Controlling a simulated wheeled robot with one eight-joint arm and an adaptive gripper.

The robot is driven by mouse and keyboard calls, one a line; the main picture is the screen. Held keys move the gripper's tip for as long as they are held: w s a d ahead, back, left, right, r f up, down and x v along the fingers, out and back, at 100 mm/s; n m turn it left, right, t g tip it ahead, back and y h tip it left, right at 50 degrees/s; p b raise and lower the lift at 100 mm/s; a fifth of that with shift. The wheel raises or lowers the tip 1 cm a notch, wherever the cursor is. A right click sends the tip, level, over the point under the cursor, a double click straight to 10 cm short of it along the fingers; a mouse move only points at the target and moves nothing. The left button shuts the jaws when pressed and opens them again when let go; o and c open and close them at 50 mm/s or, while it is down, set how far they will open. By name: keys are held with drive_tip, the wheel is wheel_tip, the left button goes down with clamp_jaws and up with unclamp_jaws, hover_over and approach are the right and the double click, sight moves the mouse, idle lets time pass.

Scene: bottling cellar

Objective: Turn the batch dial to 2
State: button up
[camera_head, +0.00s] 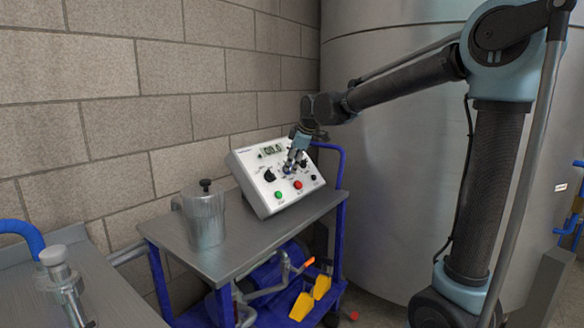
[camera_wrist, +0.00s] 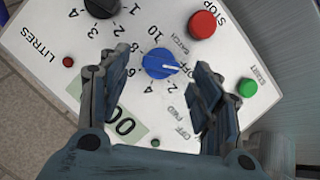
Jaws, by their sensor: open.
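The batch dial is a blue round knob (camera_wrist: 162,64) on a white control panel (camera_head: 250,188). In the wrist view its white pointer line points right, toward the OFF side of its printed scale. The 2 mark is below the knob and the 10 is above it. My gripper (camera_wrist: 153,80) is open, with one finger left and one right of the knob, and gaps show on both sides. In the head view my gripper (camera_head: 297,146) reaches down over the panel's face and partly hides the dial area.
A black knob (camera_wrist: 102,5), red STOP button (camera_wrist: 203,25) and green START button (camera_wrist: 247,87) surround the dial. A display (camera_wrist: 125,125) is partly behind the gripper. The panel stands on a cart (camera_head: 230,255) beside a metal vessel (camera_head: 204,220); a large tank (camera_head: 390,180) is right.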

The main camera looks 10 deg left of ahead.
drive_tip(key=shift+x, duration=1.25)
drive_tip(key=c, duration=1.1)
drive_tip(key=shift+o, duration=0.2)
drive_tip(key=m+g, duration=0.1)
drive_tip(key=m, duration=0.3)
drive_tip(key=shift+w+r+m+g, duration=0.1)
drive_tip(key=shift+w+m+g, duration=0.2)
drive_tip(key=shift+g, duration=0.1)
drive_tip(key=shift+w+d+m+g+y, duration=0.1)
drive_tip(key=shift+m+g+y, duration=0.45)
drive_tip(key=shift+m, duration=1.35)
